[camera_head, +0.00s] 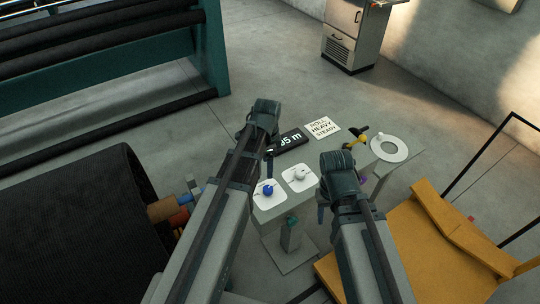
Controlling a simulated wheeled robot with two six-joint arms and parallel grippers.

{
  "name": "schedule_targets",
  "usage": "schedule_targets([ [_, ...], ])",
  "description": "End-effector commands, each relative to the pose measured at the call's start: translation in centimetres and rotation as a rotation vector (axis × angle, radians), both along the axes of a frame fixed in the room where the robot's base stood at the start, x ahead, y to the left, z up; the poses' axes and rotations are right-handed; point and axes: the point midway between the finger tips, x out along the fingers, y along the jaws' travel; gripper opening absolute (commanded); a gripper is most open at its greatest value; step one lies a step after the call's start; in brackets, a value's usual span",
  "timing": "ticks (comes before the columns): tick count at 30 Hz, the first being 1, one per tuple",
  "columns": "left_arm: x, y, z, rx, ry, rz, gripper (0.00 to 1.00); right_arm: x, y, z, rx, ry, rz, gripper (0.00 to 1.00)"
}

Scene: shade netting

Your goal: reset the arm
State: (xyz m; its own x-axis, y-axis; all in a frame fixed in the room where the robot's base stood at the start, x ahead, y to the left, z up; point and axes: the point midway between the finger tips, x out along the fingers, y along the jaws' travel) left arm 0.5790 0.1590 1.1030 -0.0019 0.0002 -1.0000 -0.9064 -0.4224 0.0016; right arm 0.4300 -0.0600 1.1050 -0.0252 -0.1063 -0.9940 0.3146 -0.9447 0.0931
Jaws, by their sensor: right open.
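My right arm comes in from the lower right. Its gripper (341,196) is open and hangs over the grey console, with nothing seen between its fingers. My left arm (228,195) reaches up from the bottom left to a dark end beside the console. The left fingers are mostly hidden by the arm, so their opening cannot be told. The console (337,147) carries a blue knob (267,190) and a white knob (300,175) on white plates, a dark display reading "35 m" or similar (290,140), and a "ROLL HEAVY STEADY" card (322,127).
A white ring (389,148) and a yellow-and-black lever (357,138) are at the console's right end. A large black roll (75,230) lies at left, below a teal-framed machine (213,50). A yellow platform (440,245) is at right. A grey cabinet (350,35) stands behind.

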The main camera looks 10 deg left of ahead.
Motion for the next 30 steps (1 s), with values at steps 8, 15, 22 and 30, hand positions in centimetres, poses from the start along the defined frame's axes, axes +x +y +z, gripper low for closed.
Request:
schedule_targets([
  [8, -0.7, -0.6, -0.7, 0.004, 0.002, 0.026, 0.78, 0.0, 0.0, -0.7, 0.0, 0.0, 0.001, 0.5],
  [15, -7.1, -5.6, -5.8, 0.048, 0.01, 0.334, 0.78, 0.0, 0.0, -5.8, -0.001, 0.0, 0.006, 0.5],
  [22, -12.9, -8.9, -9.4, 0.095, -0.007, 0.653, 0.78, 0.0, 0.0, -9.5, -0.002, 0.001, 0.011, 0.5],
  [30, -14.9, -9.9, -10.3, 0.115, -0.023, 0.801, 0.78, 0.0, 0.0, -10.4, -0.003, 0.0, 0.013, 0.5],
])
